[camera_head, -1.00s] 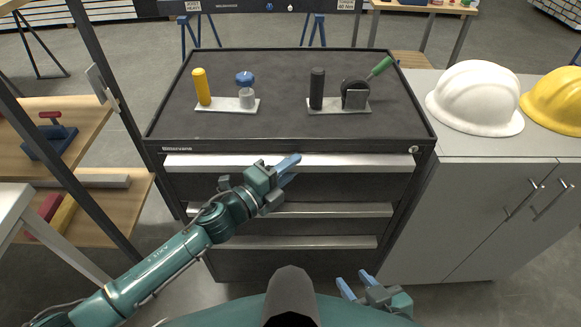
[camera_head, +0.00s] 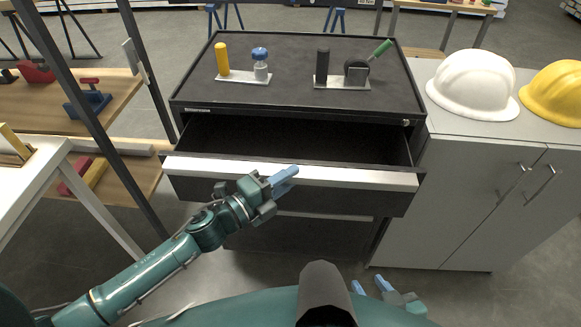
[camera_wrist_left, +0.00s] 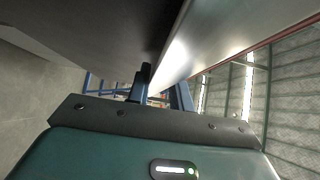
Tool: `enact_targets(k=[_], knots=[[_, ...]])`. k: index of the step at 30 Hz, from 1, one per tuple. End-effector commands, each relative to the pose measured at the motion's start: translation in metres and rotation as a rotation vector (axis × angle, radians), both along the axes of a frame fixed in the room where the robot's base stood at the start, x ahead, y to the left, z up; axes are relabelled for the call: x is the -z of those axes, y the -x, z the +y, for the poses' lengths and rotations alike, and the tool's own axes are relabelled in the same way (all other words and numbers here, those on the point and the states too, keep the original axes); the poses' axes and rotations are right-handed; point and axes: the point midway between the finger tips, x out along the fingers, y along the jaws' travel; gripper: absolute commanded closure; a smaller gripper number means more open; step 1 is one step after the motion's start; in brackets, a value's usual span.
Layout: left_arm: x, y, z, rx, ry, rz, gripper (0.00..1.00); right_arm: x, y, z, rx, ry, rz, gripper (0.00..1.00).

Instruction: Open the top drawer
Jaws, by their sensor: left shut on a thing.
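The top drawer (camera_head: 300,143) of the black cabinet is pulled well out, and its dark interior looks empty. Its silver handle strip (camera_head: 345,177) runs along the front edge. My left gripper (camera_head: 285,180) is at the middle of this strip, shut on it. In the left wrist view the strip (camera_wrist_left: 190,45) runs between the fingers (camera_wrist_left: 160,92). My right gripper (camera_head: 368,285) is low in the head view, away from the cabinet, with its two blue fingers apart and nothing between them.
The cabinet top (camera_head: 300,95) holds a yellow-handled piece (camera_head: 222,60), a blue-capped jar (camera_head: 260,65) and black tools on small plates. A grey cupboard (camera_head: 470,200) with a white helmet (camera_head: 472,85) and a yellow helmet (camera_head: 552,95) stands to the right. A shelf frame (camera_head: 75,120) stands left.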

Motion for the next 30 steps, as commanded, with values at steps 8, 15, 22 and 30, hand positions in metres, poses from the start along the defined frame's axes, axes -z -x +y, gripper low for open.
enact_targets(k=[8, 15, 22, 30], knots=[[0.007, 0.075, 0.0, 0.0, -0.006, 0.017, 1.0, -0.001, 0.001, 0.0, 0.012, -0.004, 0.012, 0.64], [0.007, 0.117, 0.0, 0.0, -0.005, 0.013, 1.0, 0.003, 0.002, -0.001, 0.013, -0.001, 0.019, 0.64], [0.007, 0.133, 0.0, 0.0, -0.007, 0.013, 1.0, 0.003, 0.002, -0.001, 0.011, 0.002, 0.019, 0.64], [0.007, 0.134, 0.0, -0.001, -0.007, 0.014, 1.0, 0.001, 0.001, -0.002, 0.009, 0.003, 0.014, 0.64]])
